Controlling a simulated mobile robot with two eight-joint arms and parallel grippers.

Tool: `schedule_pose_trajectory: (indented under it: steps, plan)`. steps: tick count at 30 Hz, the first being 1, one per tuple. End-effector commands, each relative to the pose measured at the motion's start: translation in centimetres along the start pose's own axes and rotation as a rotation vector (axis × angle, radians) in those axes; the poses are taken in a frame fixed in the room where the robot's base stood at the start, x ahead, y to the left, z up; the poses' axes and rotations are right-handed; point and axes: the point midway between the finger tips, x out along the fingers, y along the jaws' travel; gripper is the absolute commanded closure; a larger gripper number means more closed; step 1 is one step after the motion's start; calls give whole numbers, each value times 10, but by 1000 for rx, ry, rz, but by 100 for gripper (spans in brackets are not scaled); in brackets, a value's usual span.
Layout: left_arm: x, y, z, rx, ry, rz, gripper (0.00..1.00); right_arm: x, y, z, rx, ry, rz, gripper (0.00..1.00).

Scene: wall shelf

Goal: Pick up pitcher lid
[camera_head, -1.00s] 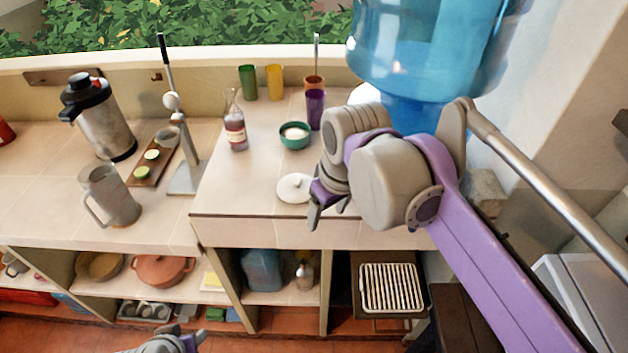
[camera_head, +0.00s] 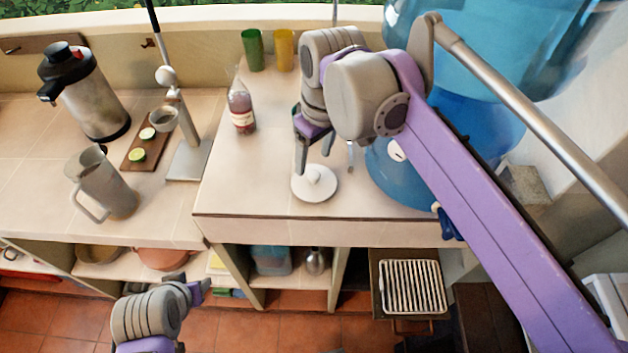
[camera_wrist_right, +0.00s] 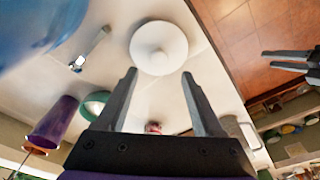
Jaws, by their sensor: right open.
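The pitcher lid, a white round disc with a small knob (camera_head: 317,188), lies flat on the counter near its front edge. It also shows in the right wrist view (camera_wrist_right: 158,48), just beyond the fingertips. My right gripper (camera_head: 315,162) is open and empty above and behind the lid, apart from it; its two fingers (camera_wrist_right: 162,86) point towards the lid in the wrist view. My left gripper (camera_head: 190,285) is low at the front left, over the floor, open and empty. A grey pitcher (camera_head: 112,190) stands on the left counter.
A large blue water bottle (camera_head: 470,140) stands right of the lid. Counter around the lid's left is clear.

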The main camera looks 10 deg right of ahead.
Motion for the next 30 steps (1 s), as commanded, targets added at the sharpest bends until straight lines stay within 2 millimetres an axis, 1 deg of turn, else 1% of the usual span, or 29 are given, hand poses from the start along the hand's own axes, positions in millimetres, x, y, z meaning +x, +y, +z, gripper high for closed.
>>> schedule_pose_trajectory:
  steps: [2, 6, 10, 13, 19, 20, 24, 29, 30]
  plan:
    - [-1, 0, -1, 0, 1, 0, 50, 7, 1, 2, 0, 1, 0, 31]
    - [-1, 0, -2, 0, 2, 0, 50, 28, 2, 8, 0, 1, 0, 31]
    - [-1, 0, -1, 0, 1, 0, 50, 45, 2, 8, 0, 1, 0, 31]
    - [0, 0, -1, 0, 1, 0, 50, 50, 2, 8, 0, 1, 0, 31]
    - [-1, 0, -1, 0, 1, 0, 50, 51, 2, 8, 0, 1, 0, 31]
    - [-1, 0, -1, 0, 1, 0, 50, 51, 2, 8, 0, 1, 0, 35]
    - [-1, 0, -1, 0, 1, 0, 50, 50, 2, 8, 0, 1, 0, 60]
    - [-1, 0, -1, 0, 1, 0, 50, 50, 2, 8, 0, 1, 0, 89]
    - [-1, 0, -1, 0, 1, 0, 50, 50, 2, 8, 0, 1, 0, 96]
